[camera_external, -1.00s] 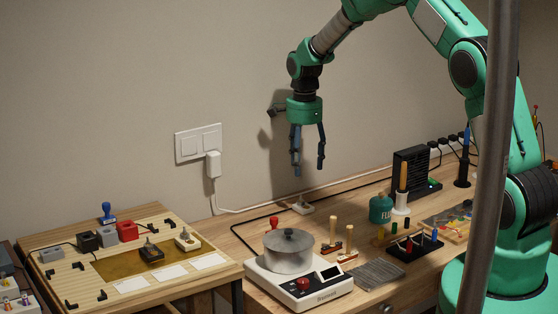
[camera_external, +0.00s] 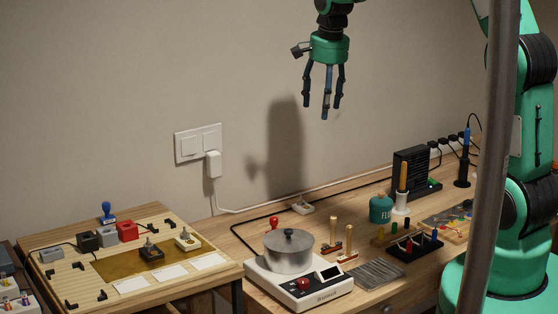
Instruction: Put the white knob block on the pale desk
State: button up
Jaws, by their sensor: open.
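A small white block with a dark knob (camera_external: 303,208) sits at the back of the wooden workbench (camera_external: 245,232), near the wall and behind the pot. I cannot tell from the picture which white block the task names. My gripper (camera_external: 324,112) is open and empty, fingers down, high above the back of the workbench and well clear of both blocks.
A metal pot (camera_external: 289,252) stands on a white hot plate (camera_external: 300,288) at the bench front. A white cable runs along the wall. Space around my gripper is free.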

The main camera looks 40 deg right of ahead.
jog(key=s+a+r+n+t, duration=0.1)
jog(key=s+r+n, duration=0.2)
jog(key=s+r, duration=0.55)
jog(key=s+a+r+n+t, duration=0.1)
jog(key=s+a+r+n, duration=0.3)
jog(key=s, duration=0.8)
jog(key=s+n+t, duration=0.1)
jog(key=s+n, duration=0.4)
jog(key=s, duration=1.3)
jog(key=shift+d+r+t, duration=0.15)
jog(key=shift+d+t, duration=0.25)
jog(key=shift+d, duration=0.05)
